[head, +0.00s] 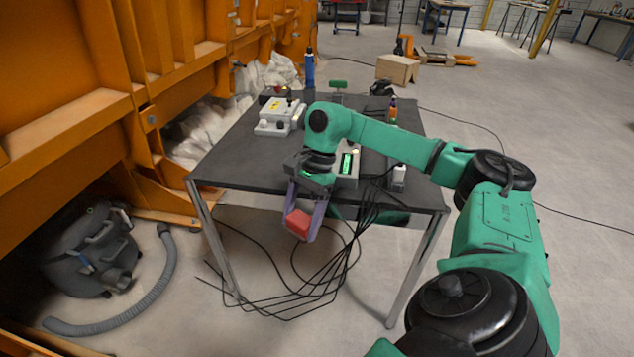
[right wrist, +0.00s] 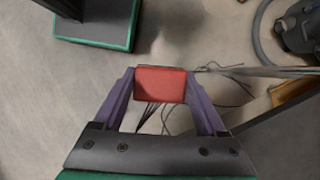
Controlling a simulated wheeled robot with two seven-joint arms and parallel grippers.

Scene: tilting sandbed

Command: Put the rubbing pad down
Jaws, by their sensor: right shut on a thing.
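The rubbing pad is a small red block (head: 298,223), held between the purple fingers of my right gripper (head: 304,225). In the head view the gripper points down in front of the near edge of the dark table (head: 235,158), with the pad lower than the tabletop and over the floor. In the right wrist view the red pad (right wrist: 161,84) sits between both fingertips of the right gripper (right wrist: 160,88), touching them on each side. My left gripper does not show in either view.
A white box (head: 275,117), a device with a green display (head: 347,168) and a white bottle (head: 398,178) stand on the table. Black cables (head: 300,285) hang off its near edge. A grey vacuum cleaner (head: 92,255) lies on the floor at left. The table's left front is bare.

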